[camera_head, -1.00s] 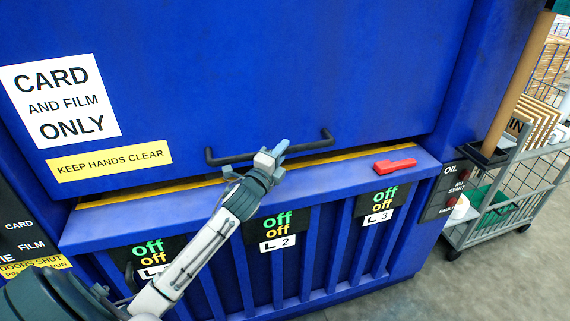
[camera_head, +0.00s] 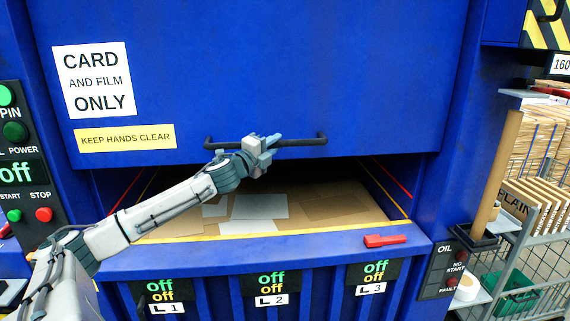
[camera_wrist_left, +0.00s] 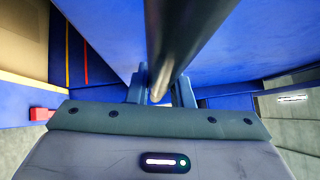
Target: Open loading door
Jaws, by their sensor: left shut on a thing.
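The blue loading door (camera_head: 300,75) of the machine is raised, with an open gap below its lower edge. A dark bar handle (camera_head: 300,141) runs along the door near that edge. My left gripper (camera_head: 266,143) is shut on the handle near its middle. In the left wrist view the handle (camera_wrist_left: 180,40) passes between the fingers of my left gripper (camera_wrist_left: 158,92). Inside the opening lie flat brown card (camera_head: 320,203) and pale sheets (camera_head: 260,207). My right gripper is not in view.
A red object (camera_head: 384,240) lies on the blue front ledge (camera_head: 220,254). A control panel (camera_head: 22,170) with buttons stands at the left. A wire cart (camera_head: 520,240) with brown boards stands at the right, beside an oil panel (camera_head: 444,270).

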